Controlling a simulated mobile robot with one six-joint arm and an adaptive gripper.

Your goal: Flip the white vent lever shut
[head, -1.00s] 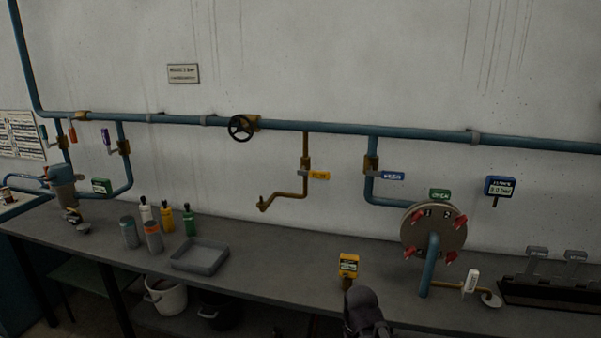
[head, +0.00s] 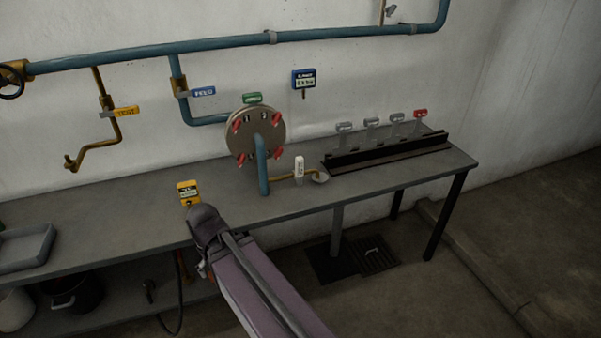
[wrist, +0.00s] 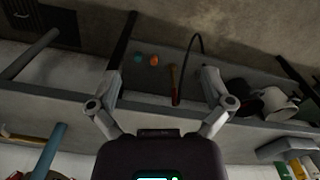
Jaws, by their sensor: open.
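The white vent lever (head: 299,166) stands upright on a thin brass pipe (head: 284,177) low on the right side of the round flanged plate (head: 240,135), above the bench. In the head view my arm reaches in from the bottom, and its end is in front of the bench edge, left of and nearer than the lever. My gripper (wrist: 160,80) is open and empty in the wrist view, its two fingers spread apart. The wrist view looks toward the bench's underside and floor; I cannot make out the white lever there.
A yellow meter (head: 188,193) stands on the bench (head: 120,215) close to my arm's end. A rack (head: 385,153) with several handles, one red, sits right of the lever. A thick blue pipe (head: 262,165) rises just left of it. A grey tray (head: 25,247) lies far left.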

